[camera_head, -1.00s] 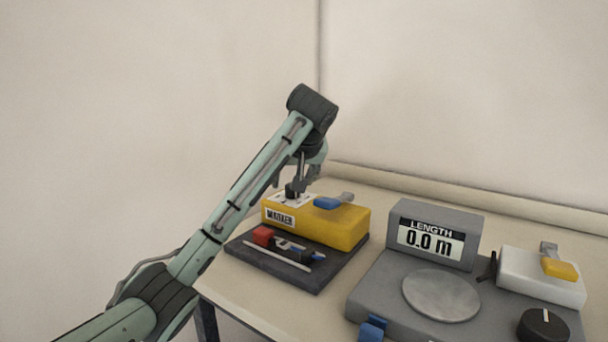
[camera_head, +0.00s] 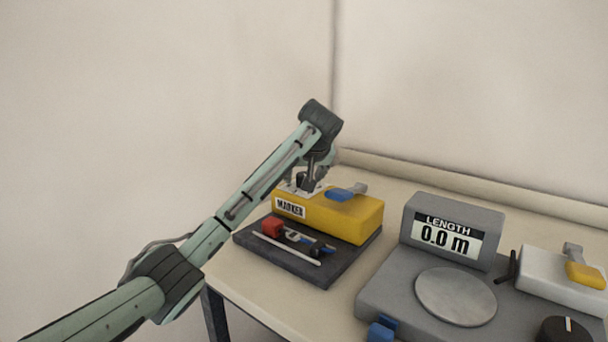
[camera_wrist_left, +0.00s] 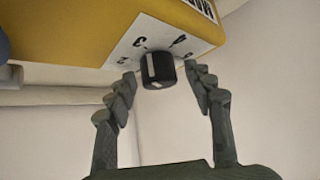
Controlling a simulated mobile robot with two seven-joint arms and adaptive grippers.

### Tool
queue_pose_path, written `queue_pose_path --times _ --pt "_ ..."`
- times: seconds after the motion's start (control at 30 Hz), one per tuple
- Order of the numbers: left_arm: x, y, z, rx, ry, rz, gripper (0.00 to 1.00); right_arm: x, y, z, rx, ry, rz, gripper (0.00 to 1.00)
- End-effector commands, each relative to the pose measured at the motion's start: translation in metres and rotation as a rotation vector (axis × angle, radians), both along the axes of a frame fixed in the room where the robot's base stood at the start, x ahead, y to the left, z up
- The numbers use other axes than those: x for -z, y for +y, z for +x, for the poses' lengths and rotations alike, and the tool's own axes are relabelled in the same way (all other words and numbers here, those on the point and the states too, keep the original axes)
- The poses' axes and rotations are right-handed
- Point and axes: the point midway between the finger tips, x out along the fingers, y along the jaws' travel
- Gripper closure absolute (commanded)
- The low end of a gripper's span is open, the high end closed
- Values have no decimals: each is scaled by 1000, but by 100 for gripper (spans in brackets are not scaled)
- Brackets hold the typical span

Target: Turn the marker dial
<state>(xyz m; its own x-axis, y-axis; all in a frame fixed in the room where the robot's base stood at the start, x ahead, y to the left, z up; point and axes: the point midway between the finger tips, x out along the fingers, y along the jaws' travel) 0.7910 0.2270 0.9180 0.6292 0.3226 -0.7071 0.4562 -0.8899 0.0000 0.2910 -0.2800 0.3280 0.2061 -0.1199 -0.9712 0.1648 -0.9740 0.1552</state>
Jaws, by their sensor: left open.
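The marker box (camera_head: 335,216) is yellow, with a "MARKER" label on its front, and stands on a dark base plate on the table. Its dial (camera_wrist_left: 158,70) is a black knob with a white line, set on a white numbered plate (camera_wrist_left: 128,48). My left gripper (camera_head: 308,186) is over the dial end of the box, pointing down. In the left wrist view my left gripper (camera_wrist_left: 163,80) is open, with one finger on each side of the dial and gaps visible between. In the head view the gripper mostly hides the dial. My right gripper is not in view.
A blue lever (camera_head: 341,194) is on the box close to my gripper. Red and blue parts (camera_head: 297,236) lie in front of it on the base plate (camera_head: 285,262).

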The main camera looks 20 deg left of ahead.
Motion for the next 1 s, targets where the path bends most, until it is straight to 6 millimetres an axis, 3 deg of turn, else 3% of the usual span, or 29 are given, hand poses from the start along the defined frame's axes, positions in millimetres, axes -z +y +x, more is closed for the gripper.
queue_pose_path --times 0.13,0.53,1.0 --pt "0 0 0 0 0 0 50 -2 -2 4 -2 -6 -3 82" --pt "0 0 0 -1 0 1 98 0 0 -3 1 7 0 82" --pt "0 1 -1 131 0 -1 98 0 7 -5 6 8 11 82"
